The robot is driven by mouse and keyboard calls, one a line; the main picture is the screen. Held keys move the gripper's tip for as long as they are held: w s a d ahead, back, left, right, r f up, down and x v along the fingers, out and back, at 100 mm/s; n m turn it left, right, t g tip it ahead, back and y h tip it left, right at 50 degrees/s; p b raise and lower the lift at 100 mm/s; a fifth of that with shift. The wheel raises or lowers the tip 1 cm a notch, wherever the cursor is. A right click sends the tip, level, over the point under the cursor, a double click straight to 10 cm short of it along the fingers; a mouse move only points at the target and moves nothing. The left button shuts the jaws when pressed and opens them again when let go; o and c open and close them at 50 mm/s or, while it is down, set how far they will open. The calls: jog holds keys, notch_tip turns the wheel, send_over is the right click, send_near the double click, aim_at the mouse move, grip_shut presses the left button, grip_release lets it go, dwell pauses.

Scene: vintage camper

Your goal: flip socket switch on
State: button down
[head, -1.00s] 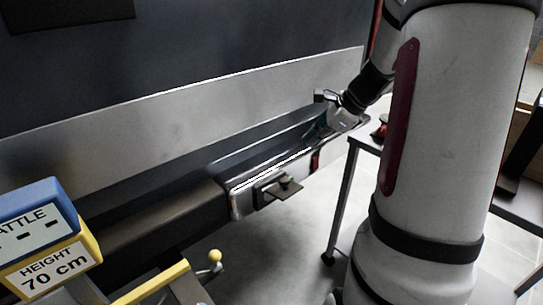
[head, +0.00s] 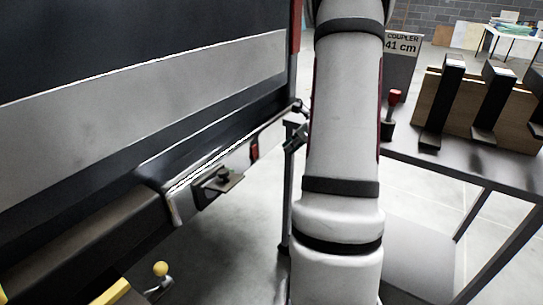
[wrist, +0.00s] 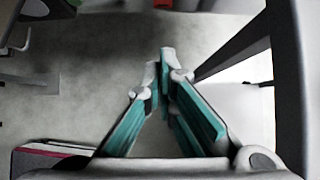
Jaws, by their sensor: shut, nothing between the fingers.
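A dark box with a small flat plate (head: 218,185) is mounted on the end face of the metal bumper (head: 175,200) in the head view. I cannot tell for sure whether this is the socket, and no switch on it can be made out. My gripper (wrist: 163,58) is shut and empty in the wrist view, its teal fingers together over bare floor. In the head view it is mostly hidden behind my arm, with only a bit showing near the bumper's far end, right of the box.
A dark table at right bears a red-knobbed lever (head: 393,105), a coupler sign (head: 402,45) and several black brackets on a wooden board (head: 480,105). A yellow-knobbed lever (head: 160,268) stands at lower left. Grey floor lies open below the bumper.

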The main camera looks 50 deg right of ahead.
aim_at(255, 152)
jog(key=w+r+b+x, duration=0.1)
jog(key=b+x, duration=0.3)
jog(key=x, duration=0.8)
jog(key=shift+w+r, duration=0.15)
jog(key=shift+w, duration=0.65)
jog(key=shift+a, duration=0.1)
jog(key=shift+w, duration=0.1)
jog(key=shift+w, duration=0.25)
